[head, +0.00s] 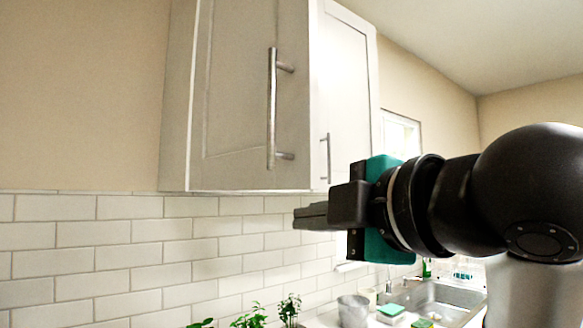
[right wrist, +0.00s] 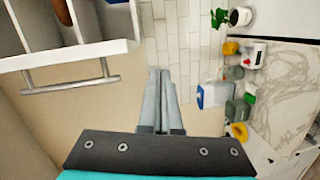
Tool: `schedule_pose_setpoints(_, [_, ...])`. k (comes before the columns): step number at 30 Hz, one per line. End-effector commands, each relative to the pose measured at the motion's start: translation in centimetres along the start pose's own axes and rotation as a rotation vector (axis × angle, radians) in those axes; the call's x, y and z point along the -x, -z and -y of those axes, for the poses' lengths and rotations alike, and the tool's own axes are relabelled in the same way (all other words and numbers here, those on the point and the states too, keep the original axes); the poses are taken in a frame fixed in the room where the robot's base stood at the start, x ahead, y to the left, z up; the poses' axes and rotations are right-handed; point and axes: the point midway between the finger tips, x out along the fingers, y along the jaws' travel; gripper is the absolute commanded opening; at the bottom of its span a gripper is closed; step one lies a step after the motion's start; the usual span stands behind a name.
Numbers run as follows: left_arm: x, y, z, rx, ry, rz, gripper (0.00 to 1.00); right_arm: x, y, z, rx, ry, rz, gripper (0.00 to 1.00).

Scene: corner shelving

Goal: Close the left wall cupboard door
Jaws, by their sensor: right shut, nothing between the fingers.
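The left wall cupboard door (head: 235,100) is a pale panel with a vertical bar handle (head: 271,110) near its right edge. It stands open, angled out from the right door. In the right wrist view its edge (right wrist: 100,53) and handle (right wrist: 70,86) show at upper left, with open shelves (right wrist: 40,22) behind. My right gripper (head: 298,215) is shut and empty, its fingers pointing left in the head view, just below the door's lower right corner. The fingers (right wrist: 161,75) look clear of the door and handle. My left gripper is out of view.
The right cupboard door (head: 345,90) has its own handle (head: 328,158). White tiles (head: 130,250) cover the wall below. Plants (head: 289,308), a grey pot (head: 353,311) and a sink (head: 445,300) sit lower down. Several containers line the counter (right wrist: 285,100) in the wrist view.

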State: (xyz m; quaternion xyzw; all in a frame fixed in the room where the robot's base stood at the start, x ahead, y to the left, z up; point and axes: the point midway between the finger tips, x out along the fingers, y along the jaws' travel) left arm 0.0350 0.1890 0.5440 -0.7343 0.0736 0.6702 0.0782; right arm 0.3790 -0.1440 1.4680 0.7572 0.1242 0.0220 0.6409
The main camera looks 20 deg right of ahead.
Motion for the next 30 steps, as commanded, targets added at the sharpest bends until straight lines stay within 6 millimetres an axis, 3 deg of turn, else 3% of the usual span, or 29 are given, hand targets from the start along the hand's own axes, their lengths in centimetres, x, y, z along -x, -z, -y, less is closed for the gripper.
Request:
schedule_pose_setpoints(1, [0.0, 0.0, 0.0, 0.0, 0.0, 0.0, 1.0, 1.3, 0.2, -1.5, 0.041, -0.036, 0.005, 0.0])
schedule_pose_setpoints(4, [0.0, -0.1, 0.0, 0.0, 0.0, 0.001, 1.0, 3.2, 0.5, -3.4, 0.105, -0.08, 0.012, 0.0])
schedule_pose_setpoints(9, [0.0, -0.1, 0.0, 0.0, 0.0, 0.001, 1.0, 5.3, 0.8, -5.0, 0.166, -0.121, 0.023, 0.0])
schedule_pose_setpoints(12, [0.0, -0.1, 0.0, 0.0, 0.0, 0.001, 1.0, 5.4, 0.8, -5.2, 0.178, -0.127, 0.025, 0.0])
schedule_pose_setpoints(17, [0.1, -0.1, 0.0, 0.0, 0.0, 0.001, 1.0, 3.8, 0.8, -5.4, 0.178, -0.123, 0.025, 0.0])
schedule_pose_setpoints(30, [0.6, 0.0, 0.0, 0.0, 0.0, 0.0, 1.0, -3.4, 0.7, -6.4, 0.176, -0.125, 0.025, 0.0])
